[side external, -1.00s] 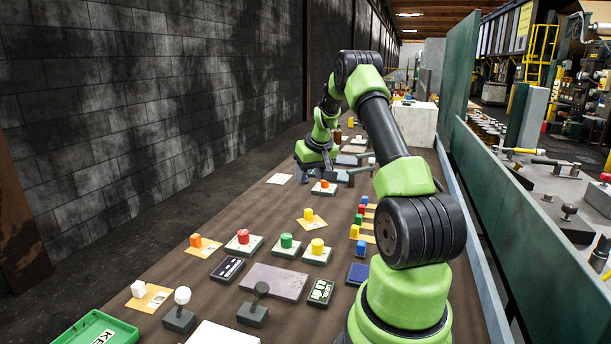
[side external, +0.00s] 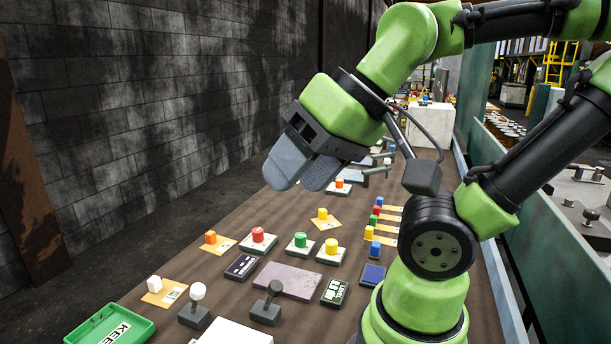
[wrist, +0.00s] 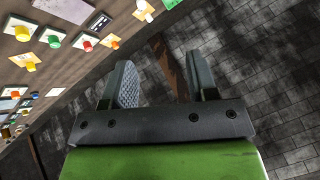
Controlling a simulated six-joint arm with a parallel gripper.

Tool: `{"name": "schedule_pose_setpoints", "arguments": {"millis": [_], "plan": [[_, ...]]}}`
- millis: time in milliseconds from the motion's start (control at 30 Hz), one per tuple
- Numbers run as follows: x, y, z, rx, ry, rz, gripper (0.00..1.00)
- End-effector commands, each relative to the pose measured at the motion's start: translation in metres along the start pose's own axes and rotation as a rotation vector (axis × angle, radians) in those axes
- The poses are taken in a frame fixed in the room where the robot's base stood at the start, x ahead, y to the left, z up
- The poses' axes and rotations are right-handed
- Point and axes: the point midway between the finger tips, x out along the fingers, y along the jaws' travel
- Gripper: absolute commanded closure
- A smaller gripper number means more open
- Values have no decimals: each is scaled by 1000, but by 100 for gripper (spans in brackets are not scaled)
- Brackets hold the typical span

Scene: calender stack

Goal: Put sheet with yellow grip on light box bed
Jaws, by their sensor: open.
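A small yellow grip (side external: 322,213) stands on an orange-yellow sheet (side external: 331,223) mid-table, and this sheet also shows at the left of the wrist view (wrist: 31,66). Another yellow grip (side external: 331,246) sits on a pale plate nearer the camera, and a yellow block (side external: 369,233) is on an orange strip to the right. I cannot tell for sure which is the task's sheet. A white flat-topped box (side external: 230,334), cut by the bottom edge, may be the light box bed. My gripper (side external: 305,174) is open and empty, high above the table; its spread fingers show in the wrist view (wrist: 165,88).
Plates with red (side external: 258,234) and green (side external: 300,240) grips stand close together. A green tray (side external: 110,326), dark-based knobs (side external: 266,303) and a mauve slab (side external: 288,281) fill the front. A green panel borders the right; a block wall stands left.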

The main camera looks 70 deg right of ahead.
Motion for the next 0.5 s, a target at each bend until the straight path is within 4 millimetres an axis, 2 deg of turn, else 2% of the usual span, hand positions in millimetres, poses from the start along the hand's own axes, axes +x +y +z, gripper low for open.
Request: {"name": "schedule_pose_setpoints", "arguments": {"millis": [400,500], "plan": [[0,0,1,0,0,-1,47],[3,3,-8,10,13,24,47]]}}
